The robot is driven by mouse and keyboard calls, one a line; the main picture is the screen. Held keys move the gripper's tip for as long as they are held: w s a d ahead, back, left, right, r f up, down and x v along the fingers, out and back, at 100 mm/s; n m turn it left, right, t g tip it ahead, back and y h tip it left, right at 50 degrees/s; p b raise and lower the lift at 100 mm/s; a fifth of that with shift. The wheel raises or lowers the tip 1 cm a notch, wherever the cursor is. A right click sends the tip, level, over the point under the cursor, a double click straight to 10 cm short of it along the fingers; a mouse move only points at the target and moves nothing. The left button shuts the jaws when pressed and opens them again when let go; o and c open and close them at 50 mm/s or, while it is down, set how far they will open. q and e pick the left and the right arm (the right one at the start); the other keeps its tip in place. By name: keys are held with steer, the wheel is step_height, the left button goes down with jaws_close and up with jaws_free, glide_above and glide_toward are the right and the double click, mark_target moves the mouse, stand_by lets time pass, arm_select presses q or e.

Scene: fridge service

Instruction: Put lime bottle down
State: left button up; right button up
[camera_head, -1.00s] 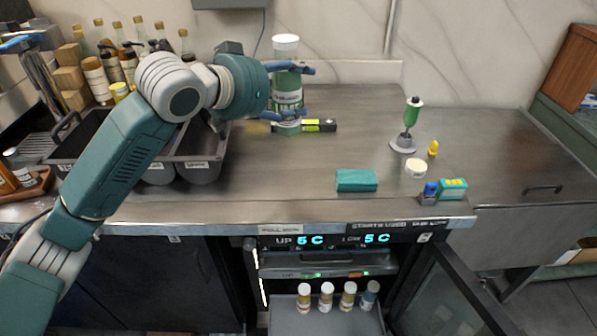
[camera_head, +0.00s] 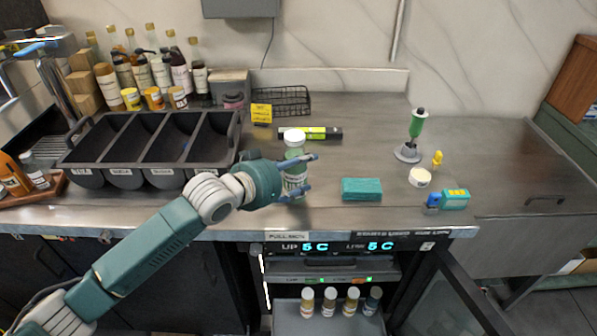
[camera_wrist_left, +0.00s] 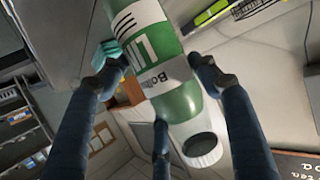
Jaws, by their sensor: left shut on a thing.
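The lime bottle (camera_head: 294,166) is green with a white cap and a pale label. It is upright at the front middle of the steel counter, and in the head view its base is partly hidden by my fingers. My left gripper (camera_head: 300,178) is shut around it from the left side. In the left wrist view the lime bottle (camera_wrist_left: 165,75) lies between my blue fingers, with its white cap toward the lower right. Whether its base touches the counter I cannot tell. My right gripper is not in view.
A black divided bin (camera_head: 150,150) stands left of the bottle. A teal cloth (camera_head: 361,189) lies to its right. A black-and-green marker-like item (camera_head: 312,133) lies behind it. An open fridge drawer (camera_head: 332,321) with several capped bottles is below.

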arm_select(q)
steer(key=shift+f, duration=0.45)
steer(key=o, duration=1.5)
steer(key=shift+f, duration=0.25)
steer(key=shift+r, duration=0.1)
steer(key=b+v, duration=0.2)
steer(key=v, duration=1)
steer(key=shift+s, duration=0.1)
